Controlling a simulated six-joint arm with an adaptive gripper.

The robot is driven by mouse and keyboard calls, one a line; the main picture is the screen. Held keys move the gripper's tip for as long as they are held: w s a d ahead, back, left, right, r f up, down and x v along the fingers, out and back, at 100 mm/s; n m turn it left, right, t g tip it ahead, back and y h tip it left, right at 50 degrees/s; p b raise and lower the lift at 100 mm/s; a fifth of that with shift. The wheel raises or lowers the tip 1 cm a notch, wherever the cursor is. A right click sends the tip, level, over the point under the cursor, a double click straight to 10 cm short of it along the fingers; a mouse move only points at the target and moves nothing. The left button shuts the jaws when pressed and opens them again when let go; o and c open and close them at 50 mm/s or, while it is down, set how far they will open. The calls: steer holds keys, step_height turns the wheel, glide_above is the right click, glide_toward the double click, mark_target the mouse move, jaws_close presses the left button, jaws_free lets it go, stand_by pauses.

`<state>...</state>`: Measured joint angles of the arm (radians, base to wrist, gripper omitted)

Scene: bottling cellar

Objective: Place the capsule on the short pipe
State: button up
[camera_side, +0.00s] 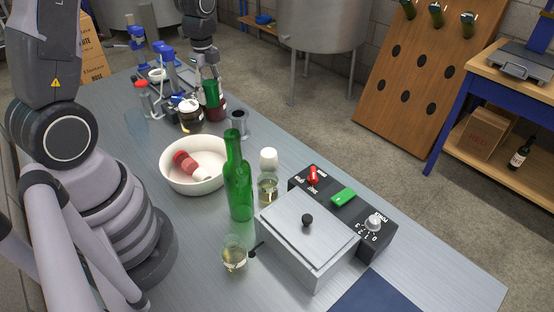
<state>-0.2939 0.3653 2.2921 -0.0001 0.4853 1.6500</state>
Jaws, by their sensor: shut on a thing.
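My gripper (206,68) is at the far end of the table, small and dark in this view, pointing down. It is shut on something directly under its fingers. A green upright piece (211,93) shows there and looks like the capsule, but the fingers hide its top and I cannot tell its exact shape. Dark red shows just below and behind it. The short pipe (239,124) seems to be the small grey upright tube on a flat base, to the right of the green piece and nearer the camera. The green piece is apart from the pipe.
Near the pipe stand a white bowl (167,180) with a red-and-white item, a tall green bottle (239,190) and a white-topped bottle (268,180). A metal box (300,231), a black control panel (385,236) and a glass (234,261) are closer. Blue-topped equipment (165,52) crowds the far left.

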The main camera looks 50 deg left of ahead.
steer(key=a+n, duration=0.1)
steer(key=a, duration=0.2)
glide_above(237, 113)
steer(key=s, duration=0.1)
steer(key=f, duration=0.7)
steer(key=shift+s+d+f, duration=0.1)
steer(key=shift+d+f, duration=0.15)
steer(key=shift+f, duration=0.15)
steer(key=shift+w+a+f, duration=0.25)
steer(key=shift+w+f, duration=0.35)
steer(key=shift+f, duration=1.65)
steer(key=shift+f, duration=0.15)
steer(key=o, duration=0.6)
steer(key=shift+o, duration=0.2)
